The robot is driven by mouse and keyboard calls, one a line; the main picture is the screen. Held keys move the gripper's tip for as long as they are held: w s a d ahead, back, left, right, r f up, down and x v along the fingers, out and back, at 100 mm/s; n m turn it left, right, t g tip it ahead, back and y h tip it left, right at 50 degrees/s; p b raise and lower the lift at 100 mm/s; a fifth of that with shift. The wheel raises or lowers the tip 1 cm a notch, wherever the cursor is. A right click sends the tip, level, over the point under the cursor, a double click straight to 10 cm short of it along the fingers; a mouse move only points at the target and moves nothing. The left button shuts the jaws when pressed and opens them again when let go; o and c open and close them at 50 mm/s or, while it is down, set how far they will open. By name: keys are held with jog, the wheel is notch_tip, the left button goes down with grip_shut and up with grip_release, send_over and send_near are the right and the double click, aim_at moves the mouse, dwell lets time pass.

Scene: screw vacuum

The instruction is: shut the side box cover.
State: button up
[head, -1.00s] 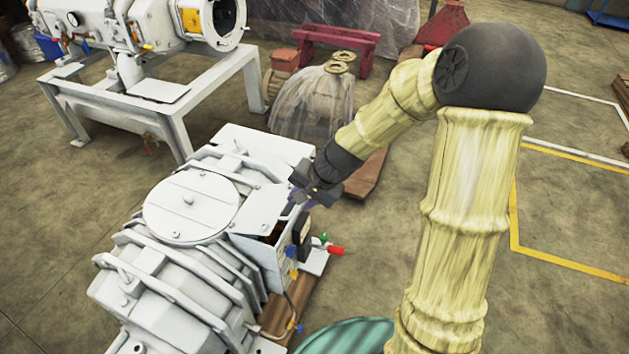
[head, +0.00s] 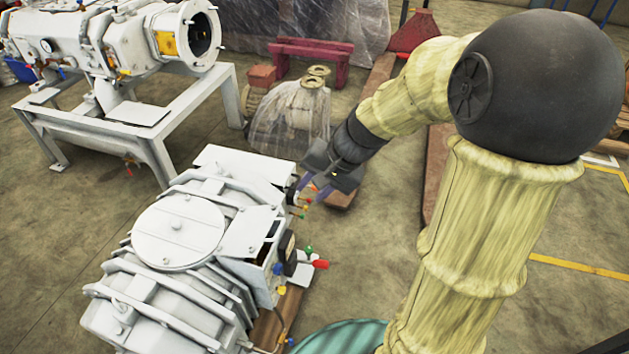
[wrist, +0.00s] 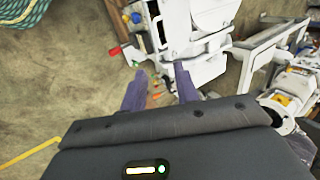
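The side box (head: 267,277) is on the right flank of the white vacuum pump (head: 178,232). Its flat white cover (head: 250,231) lies over the top, and a dark gap shows along its right edge, so it does not look fully shut. My gripper (head: 311,189) is beyond the box, near the pump's far right corner and apart from the cover. The box's dark opening appears at the top of the wrist view, but the cover is hard to make out there.
A red-handled valve (head: 320,264) and a black part stick out beside the box. Small colored fittings (head: 304,205) sit close to my fingers. A plastic-wrapped item (head: 300,112) stands behind, and a second white machine (head: 115,55) is on a frame at left.

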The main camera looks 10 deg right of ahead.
jog(key=shift+s, duration=0.15)
jog(key=c, duration=0.7)
jog(key=s+f+n+h, duration=0.1)
jog(key=s, duration=0.1)
jog(key=s+d+f+n+h, duration=0.1)
jog(key=s+f+n+h, duration=0.1)
jog(key=s, duration=0.1)
jog(key=s+d+f+n+h, duration=0.1)
jog(key=s+n, duration=0.1)
jog(key=s, duration=0.1)
jog(key=shift+d+f+g, duration=0.1)
jog(key=shift+f+g, duration=0.15)
jog(key=shift+g, duration=0.05)
grip_shut()
jog(key=shift+s+d+f+n+h, duration=0.2)
jog(key=shift+s+n+h, duration=0.25)
jog(key=shift+n, duration=0.25)
